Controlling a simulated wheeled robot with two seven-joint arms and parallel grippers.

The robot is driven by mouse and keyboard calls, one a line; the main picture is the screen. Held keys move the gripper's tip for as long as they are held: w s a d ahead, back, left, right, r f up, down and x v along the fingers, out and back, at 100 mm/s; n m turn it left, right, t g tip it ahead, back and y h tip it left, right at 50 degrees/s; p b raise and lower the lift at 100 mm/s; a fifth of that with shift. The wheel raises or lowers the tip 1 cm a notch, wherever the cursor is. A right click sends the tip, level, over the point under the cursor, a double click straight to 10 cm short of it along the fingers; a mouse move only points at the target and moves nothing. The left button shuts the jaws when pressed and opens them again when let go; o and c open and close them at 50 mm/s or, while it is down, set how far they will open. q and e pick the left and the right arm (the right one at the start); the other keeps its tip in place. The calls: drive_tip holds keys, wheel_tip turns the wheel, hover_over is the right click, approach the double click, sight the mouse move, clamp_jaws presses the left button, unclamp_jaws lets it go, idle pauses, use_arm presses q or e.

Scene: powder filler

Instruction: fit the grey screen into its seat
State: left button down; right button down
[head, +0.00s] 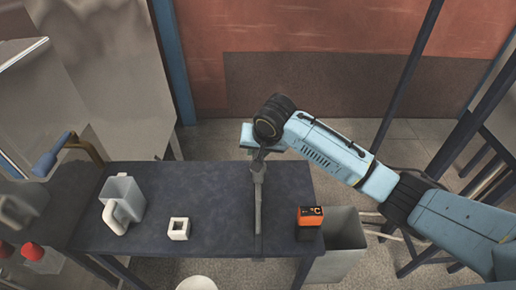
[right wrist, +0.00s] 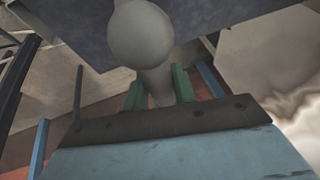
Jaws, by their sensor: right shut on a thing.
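My right gripper (head: 258,156) is above the back edge of the dark table, right of its middle. It is shut on a grey piece (head: 258,205), probably the grey screen, seen as a long narrow strip reaching toward the front of the table. In the right wrist view, the green fingers of my right gripper (right wrist: 158,90) close on the grey piece's stem, with a rounded grey end (right wrist: 142,35) beyond. Whether the piece touches the table is unclear. I cannot make out the screen's seat for certain. My left gripper is not in view.
On the dark table (head: 220,185) stand a grey jug (head: 123,195), a white square block with a hole (head: 179,229) and an orange-black box (head: 310,215). A grey bin (head: 345,240) stands right of the table. Steel machinery with a blue-handled lever (head: 52,155) is at left.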

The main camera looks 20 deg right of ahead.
sight(258, 180)
wheel_tip(258, 180, down, 8)
drive_tip(key=b, duration=0.3)
idle(2.6)
wheel_tip(258, 180, down, 8)
drive_tip(key=b, duration=0.4)
drive_tip(key=shift+f, duration=0.2)
idle(2.4)
drive_tip(key=c, duration=1.1)
unclamp_jaws()
drive_tip(key=shift+o, duration=0.2)
drive_tip(key=shift+f, duration=0.1)
drive_tip(key=p+v, duration=0.1)
drive_tip(key=v, duration=1.2)
drive_tip(key=shift+r, duration=0.25)
